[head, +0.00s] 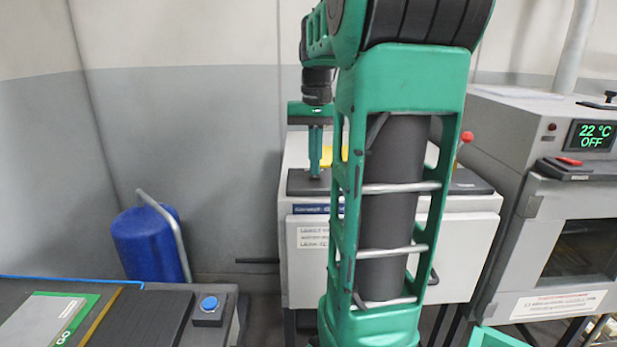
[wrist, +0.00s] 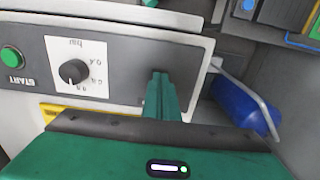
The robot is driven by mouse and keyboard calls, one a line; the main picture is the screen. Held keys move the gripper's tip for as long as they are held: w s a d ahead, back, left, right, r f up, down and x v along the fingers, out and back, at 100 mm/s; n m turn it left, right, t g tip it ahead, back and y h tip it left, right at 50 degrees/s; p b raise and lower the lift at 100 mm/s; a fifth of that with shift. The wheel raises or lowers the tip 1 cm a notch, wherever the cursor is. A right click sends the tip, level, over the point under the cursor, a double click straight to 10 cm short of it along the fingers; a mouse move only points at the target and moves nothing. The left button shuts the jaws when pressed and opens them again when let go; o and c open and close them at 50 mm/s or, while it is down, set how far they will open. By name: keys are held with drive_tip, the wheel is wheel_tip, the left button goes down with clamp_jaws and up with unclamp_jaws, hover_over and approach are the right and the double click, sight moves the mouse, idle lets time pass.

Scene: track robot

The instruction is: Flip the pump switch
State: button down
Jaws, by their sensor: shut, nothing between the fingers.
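My gripper (head: 314,176) points down over the dark top panel of the white cabinet (head: 290,215) in the head view. In the wrist view the green fingers (wrist: 159,74) are together and empty, in front of the right part of the grey control panel (wrist: 120,65). Whether they touch it I cannot tell. The panel carries a black knob (wrist: 74,71) on a white bar-scale plate and a green START button (wrist: 12,57). I see no switch clearly; the fingers hide part of the panel. My arm covers the cabinet's middle in the head view.
A grey oven (head: 517,150) with a "22 °C OFF" display stands at right. A red-tipped lever (head: 466,137) shows beside my arm. A blue tank (head: 148,245) stands at left. A bench with a blue button (head: 209,304) is at front left.

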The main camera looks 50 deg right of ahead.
drive_tip(key=shift+f, duration=0.4)
wheel_tip(320, 180, up, 7)
idle(1.2)
idle(0.5)
